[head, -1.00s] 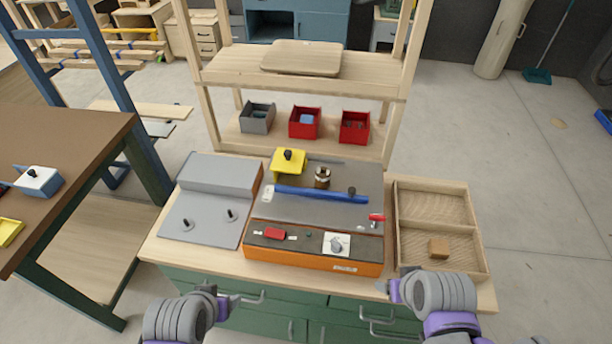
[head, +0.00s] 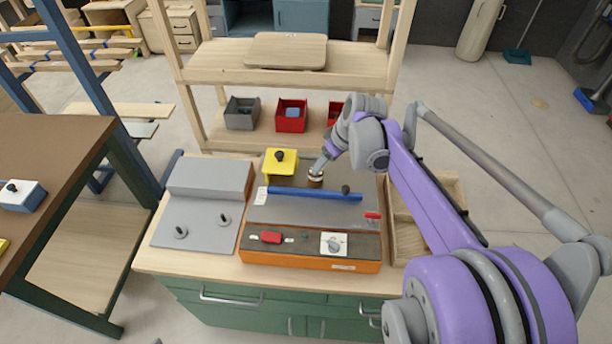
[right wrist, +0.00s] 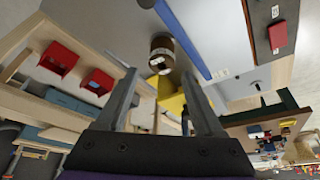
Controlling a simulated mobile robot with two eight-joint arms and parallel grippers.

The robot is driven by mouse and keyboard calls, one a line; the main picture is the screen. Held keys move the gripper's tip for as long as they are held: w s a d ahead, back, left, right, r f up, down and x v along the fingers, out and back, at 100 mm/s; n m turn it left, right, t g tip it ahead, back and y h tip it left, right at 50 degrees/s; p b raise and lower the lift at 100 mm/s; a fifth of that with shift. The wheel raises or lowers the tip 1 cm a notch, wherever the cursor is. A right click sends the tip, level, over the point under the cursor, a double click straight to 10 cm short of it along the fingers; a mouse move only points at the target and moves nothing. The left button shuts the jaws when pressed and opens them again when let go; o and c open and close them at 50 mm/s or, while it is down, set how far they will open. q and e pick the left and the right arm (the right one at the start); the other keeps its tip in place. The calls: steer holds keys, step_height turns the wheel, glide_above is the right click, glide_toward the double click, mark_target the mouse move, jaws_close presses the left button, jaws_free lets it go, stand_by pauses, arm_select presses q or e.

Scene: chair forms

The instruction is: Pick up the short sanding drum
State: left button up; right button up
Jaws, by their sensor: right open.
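The short sanding drum, a small brown cylinder with a pale band (head: 315,181), stands on the grey top of the orange-fronted machine (head: 310,257), behind its blue bar. My right gripper (head: 318,166) reaches down over it from the right and hides part of it. In the right wrist view the drum (right wrist: 160,52) lies just beyond the open fingers (right wrist: 161,76), roughly in line with the gap between them. The fingers are empty. Whether they touch the drum I cannot tell. My left gripper is out of view.
A yellow block with a black knob (head: 281,163) stands just left of the drum. The blue bar (head: 315,194) runs in front. Grey and red bins (head: 291,116) sit on the shelf behind. A wooden tray (head: 408,240) at right is partly hidden by my arm.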

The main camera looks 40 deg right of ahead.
mark_target(316, 177)
steer(key=x, duration=0.8)
steer(key=shift+a, duration=0.15)
jaws_close()
